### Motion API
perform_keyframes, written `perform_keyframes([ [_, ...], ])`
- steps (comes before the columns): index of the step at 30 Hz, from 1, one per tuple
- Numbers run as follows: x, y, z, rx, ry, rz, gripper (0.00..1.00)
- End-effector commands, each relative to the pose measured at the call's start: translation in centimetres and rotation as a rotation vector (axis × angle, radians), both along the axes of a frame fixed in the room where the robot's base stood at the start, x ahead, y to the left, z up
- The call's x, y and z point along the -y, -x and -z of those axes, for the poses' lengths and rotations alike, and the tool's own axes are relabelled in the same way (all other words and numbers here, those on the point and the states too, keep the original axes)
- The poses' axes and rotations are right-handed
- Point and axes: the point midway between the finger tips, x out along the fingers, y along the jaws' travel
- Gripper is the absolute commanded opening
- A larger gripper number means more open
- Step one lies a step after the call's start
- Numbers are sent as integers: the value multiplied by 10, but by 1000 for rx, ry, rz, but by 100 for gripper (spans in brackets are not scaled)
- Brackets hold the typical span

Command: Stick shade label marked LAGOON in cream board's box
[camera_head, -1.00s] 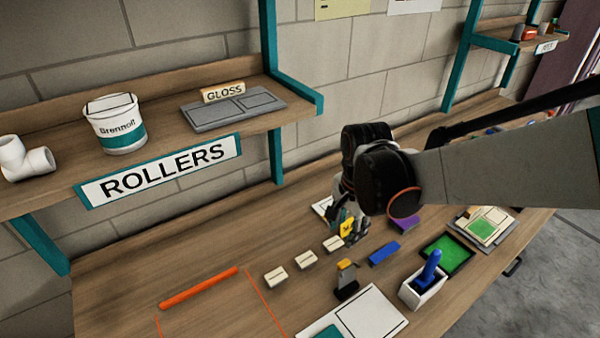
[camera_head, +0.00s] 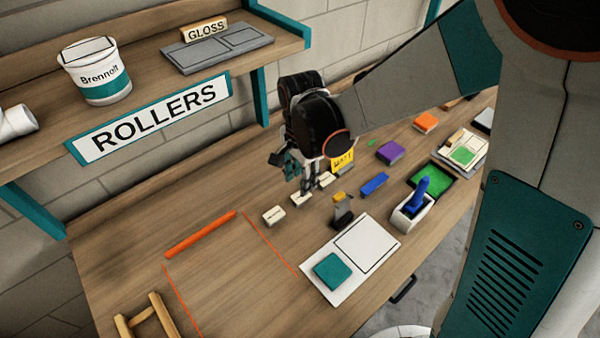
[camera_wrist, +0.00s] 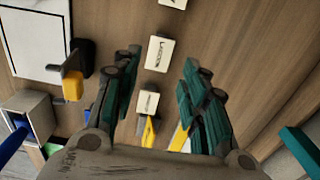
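The LAGOON label (camera_wrist: 159,53), a small cream tile, lies on the bench between two similar tiles in the wrist view. In the head view it appears to be the middle tile (camera_head: 301,199). My gripper (camera_wrist: 162,58) is open and empty, its fingers on either side of that tile and seemingly above it. The other tiles' words are too small to read. A pale board (camera_head: 365,243) with an outlined box and a teal square lies nearer the front. A creamier board (camera_head: 464,149) with a green square lies far right. I cannot tell which is the cream board.
The ROLLERS shelf (camera_head: 150,117) overhangs the back left.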

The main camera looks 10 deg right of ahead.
Motion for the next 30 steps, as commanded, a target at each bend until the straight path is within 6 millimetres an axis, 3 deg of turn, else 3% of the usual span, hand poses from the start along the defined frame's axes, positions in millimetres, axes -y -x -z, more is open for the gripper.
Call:
perform_keyframes([
  [15, 0, 0, 57, 0, 0, 0, 40],
  [30, 0, 0, 61, 0, 0, 0, 40],
])
